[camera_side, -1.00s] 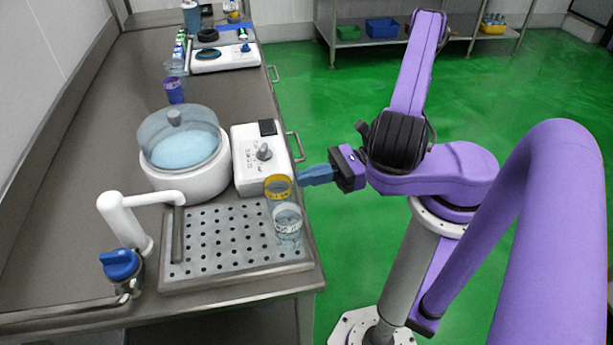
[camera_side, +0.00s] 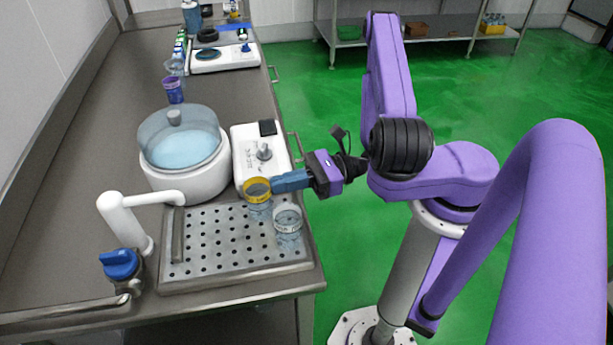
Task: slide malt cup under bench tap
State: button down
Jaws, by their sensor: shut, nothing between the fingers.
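Two clear cups stand upright on the perforated drip tray (camera_side: 219,280). One has a yellow rim band (camera_side: 257,198) and the other a white one (camera_side: 288,230), nearer the camera; no label can be read to tell which is the malt cup. My gripper (camera_side: 276,184) is shut and empty. Its blue fingertips are at the right side of the yellow-rimmed cup, seemingly touching it. The white bench tap (camera_side: 125,216) with its blue knob (camera_side: 120,264) stands left of the tray. Its spout reaches right over the tray's left back part, left of both cups.
A white lidded pot (camera_side: 186,178) and a white control box (camera_side: 260,158) stand behind the tray. A grey bar (camera_side: 178,235) lies along the tray's left side. A purple cup (camera_side: 173,90) stands farther back. The tray's middle is clear.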

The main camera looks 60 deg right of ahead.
aim_at(267, 187)
jog(key=shift+x, duration=3.05)
jog(key=shift+w+d+f+v, duration=0.8)
jog(key=shift+w+f+v, duration=0.25)
jog(key=shift+v, duration=5.9)
jog(key=shift+n+g+y, duration=0.3)
jog(key=x, duration=1.4)
jog(key=shift+x, duration=3.6)
jog(key=shift+s+d+f, duration=0.1)
